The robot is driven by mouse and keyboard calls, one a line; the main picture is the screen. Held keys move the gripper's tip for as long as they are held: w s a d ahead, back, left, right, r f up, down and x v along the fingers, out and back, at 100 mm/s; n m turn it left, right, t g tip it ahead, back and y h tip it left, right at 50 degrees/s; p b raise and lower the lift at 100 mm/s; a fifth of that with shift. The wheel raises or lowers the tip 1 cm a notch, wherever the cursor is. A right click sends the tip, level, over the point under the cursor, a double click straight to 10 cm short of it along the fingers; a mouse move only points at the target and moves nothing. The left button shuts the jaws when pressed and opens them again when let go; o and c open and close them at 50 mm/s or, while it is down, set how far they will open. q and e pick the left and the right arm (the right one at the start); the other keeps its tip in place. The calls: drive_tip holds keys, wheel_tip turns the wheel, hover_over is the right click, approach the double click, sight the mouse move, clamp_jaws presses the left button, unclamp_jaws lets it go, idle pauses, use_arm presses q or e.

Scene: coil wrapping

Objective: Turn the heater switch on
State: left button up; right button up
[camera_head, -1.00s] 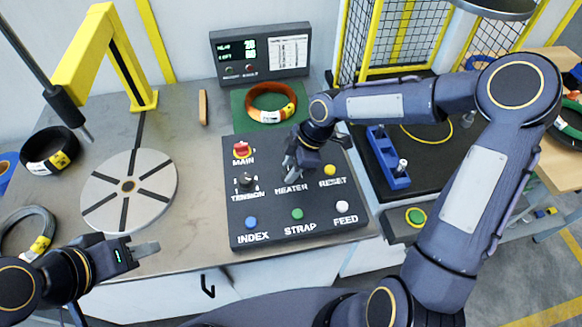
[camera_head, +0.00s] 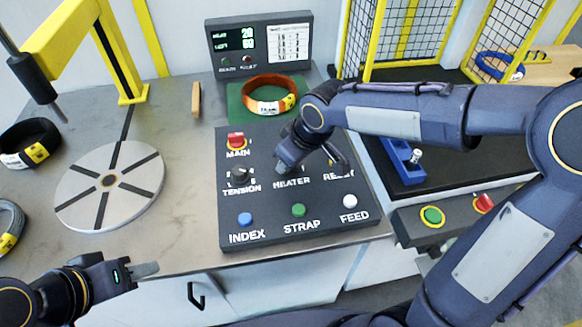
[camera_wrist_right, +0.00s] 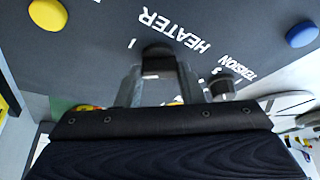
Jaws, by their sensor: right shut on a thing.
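The dark control panel (camera_head: 330,215) lies on the bench. Its HEATER label (camera_head: 291,183) is at the middle, and the switch above it is hidden by my right gripper (camera_head: 286,167) in the head view. In the right wrist view, the dark heater switch (camera_wrist_right: 157,57) sits between the two fingers of my right gripper (camera_wrist_right: 160,82), which is shut on it. The switch's pointing direction is unclear. My left gripper (camera_head: 145,270) hangs at the bench's front left, apart from everything; its finger gap does not show.
The red MAIN switch (camera_head: 236,142) and the black TENSION knob (camera_head: 239,175) are left of my right gripper. Blue INDEX (camera_head: 245,219), green STRAP (camera_head: 298,210) and white FEED (camera_head: 349,201) buttons line the front. A display (camera_head: 258,46) stands behind. A round turntable (camera_head: 135,180) is on the left.

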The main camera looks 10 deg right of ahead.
drive_tip(key=m+b, duration=0.1)
drive_tip(key=m+h+b, duration=0.1)
drive_tip(key=m+b, duration=0.1)
drive_tip(key=shift+a+f+m+t, duration=0.15)
drive_tip(key=shift+m+t, duration=0.15)
drive_tip(key=shift+t, duration=0.1)
drive_tip(key=shift+m+h+b, duration=0.9)
drive_tip(key=shift+m+b, duration=0.35)
drive_tip(key=shift+m, duration=0.65)
drive_tip(key=o, duration=1)
drive_tip(key=shift+r, duration=0.2)
drive_tip(key=p+v, duration=0.1)
drive_tip(key=v, duration=0.6)
drive_tip(key=shift+s+a+r, duration=0.1)
drive_tip(key=shift+s+r, duration=0.15)
drive_tip(key=shift+r, duration=0.1)
